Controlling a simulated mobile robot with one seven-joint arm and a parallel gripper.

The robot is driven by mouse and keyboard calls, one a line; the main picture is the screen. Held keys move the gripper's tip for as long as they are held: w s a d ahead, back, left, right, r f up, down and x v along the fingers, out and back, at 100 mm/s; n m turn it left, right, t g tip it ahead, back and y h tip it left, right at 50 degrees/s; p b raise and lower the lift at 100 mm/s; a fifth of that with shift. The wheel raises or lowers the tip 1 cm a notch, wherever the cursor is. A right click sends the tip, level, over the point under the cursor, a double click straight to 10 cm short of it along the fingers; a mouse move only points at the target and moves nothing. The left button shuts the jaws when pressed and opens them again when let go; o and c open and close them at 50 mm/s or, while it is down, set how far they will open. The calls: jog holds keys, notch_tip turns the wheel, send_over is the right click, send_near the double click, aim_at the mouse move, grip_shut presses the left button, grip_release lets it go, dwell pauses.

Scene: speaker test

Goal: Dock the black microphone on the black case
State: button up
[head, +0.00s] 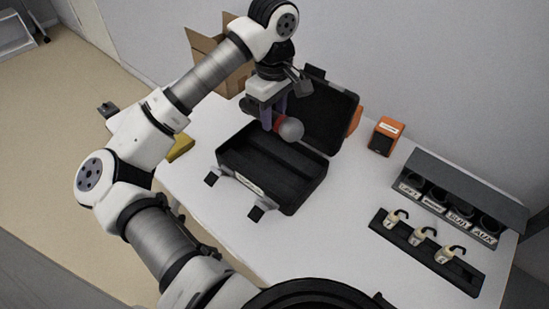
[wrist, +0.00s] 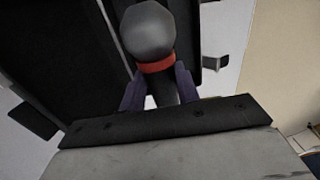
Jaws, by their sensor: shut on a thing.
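The microphone has a grey ball head (head: 291,129) with a red ring and a dark handle. My gripper (head: 273,117) is shut on the microphone and holds it above the back part of the open black case (head: 293,196). The case's lid (head: 322,115) stands raised behind it. In the wrist view the microphone head (wrist: 147,30) and red ring stick out beyond the two purple fingers (wrist: 160,90). The case (wrist: 85,60) lies beneath it there. The handle's far end is hidden by my gripper.
An orange speaker (head: 384,137) stands right of the case. A labelled rack with round openings (head: 455,200) and a black tray with several cream hooked pieces (head: 428,255) are at the right. A cardboard box (head: 215,60) is behind. White table (head: 345,215) is bare between case and tray.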

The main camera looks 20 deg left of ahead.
aim_at(274, 126)
notch_tip(274, 126, down, 15)
jog(key=shift+f+p, duration=0.1)
jog(key=shift+p, duration=1.1)
jog(key=shift+f, duration=0.4)
jog(key=shift+f+b, duration=0.2)
jog(key=shift+b, duration=0.1)
jog(key=o, duration=0.8)
jog(key=shift+r, duration=0.1)
jog(key=shift+r+p, duration=0.2)
jog(key=shift+p, duration=0.2)
jog(key=shift+w+r+b, duration=0.1)
jog(key=shift+r+b, duration=0.2)
notch_tip(274, 126, up, 11)
jog(key=shift+r+b, duration=0.15)
jog(key=shift+b, duration=1.1)
